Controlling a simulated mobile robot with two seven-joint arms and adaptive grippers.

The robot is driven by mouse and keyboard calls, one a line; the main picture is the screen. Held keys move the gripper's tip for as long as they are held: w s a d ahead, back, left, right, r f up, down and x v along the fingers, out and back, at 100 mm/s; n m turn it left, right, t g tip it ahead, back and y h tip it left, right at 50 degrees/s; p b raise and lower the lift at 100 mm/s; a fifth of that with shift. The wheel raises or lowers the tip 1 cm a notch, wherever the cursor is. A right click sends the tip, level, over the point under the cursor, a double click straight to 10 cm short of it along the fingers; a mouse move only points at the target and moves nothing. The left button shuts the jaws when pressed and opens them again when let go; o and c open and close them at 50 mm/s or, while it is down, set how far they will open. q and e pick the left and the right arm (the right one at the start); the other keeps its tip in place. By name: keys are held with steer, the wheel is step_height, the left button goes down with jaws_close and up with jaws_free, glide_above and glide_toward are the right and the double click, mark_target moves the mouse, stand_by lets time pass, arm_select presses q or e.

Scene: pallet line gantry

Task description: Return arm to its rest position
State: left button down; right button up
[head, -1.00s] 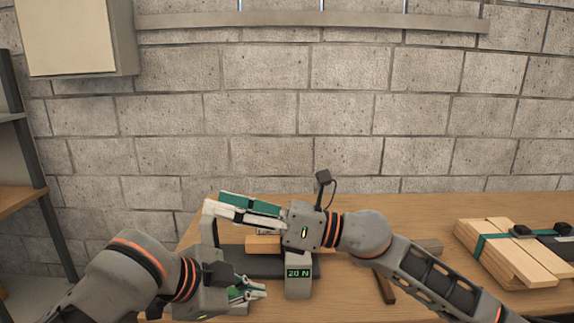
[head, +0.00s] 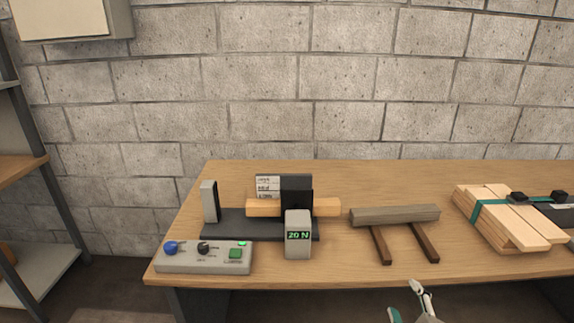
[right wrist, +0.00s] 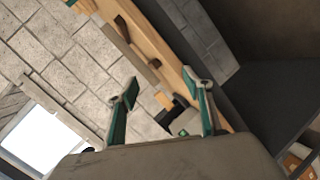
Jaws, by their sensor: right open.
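My right gripper (head: 408,301) shows only at the bottom edge of the head view, in front of the table's front edge. It is open and empty, and its two green-padded fingers stand apart in the right wrist view (right wrist: 160,82). The rest of the right arm is out of the head view. My left arm and gripper are not in view. A grey display unit (head: 298,247) in front reads 20 N.
A control box (head: 204,263) with knobs, a green button and a lit green lamp sits at the table's front left. A grey beam (head: 394,215) rests on two brown bars. Strapped planks (head: 506,226) lie at the right. A shelf rack (head: 22,168) stands left.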

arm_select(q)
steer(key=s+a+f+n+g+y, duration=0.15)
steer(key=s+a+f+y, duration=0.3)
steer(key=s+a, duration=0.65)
arm_select(e)
steer(key=s+d+f+m+g+h, duration=0.15)
steer(key=s+d+f+g, duration=0.3)
steer(key=s, duration=0.55)
steer(key=s+d+f+m+g+h, duration=0.1)
steer(key=s+d+f+m+g, duration=0.15)
steer(key=s+d+f, duration=0.55)
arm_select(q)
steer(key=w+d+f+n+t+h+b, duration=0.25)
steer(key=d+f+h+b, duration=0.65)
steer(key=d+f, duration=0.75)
arm_select(e)
steer(key=w+a+f+m+t+y+b, duration=0.15)
steer(key=a+f+t+y, duration=0.4)
steer(key=a+f, duration=1.15)
arm_select(q)
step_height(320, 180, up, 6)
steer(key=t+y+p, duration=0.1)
steer(key=p, duration=1.2)
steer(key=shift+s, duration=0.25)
arm_select(e)
step_height(320, 180, up, 8)
steer(key=a+m+g+y, duration=0.1)
steer(key=shift+s+a+r+y, duration=0.15)
steer(key=shift+s+a+y, duration=0.2)
steer(key=shift+a+y, duration=0.05)
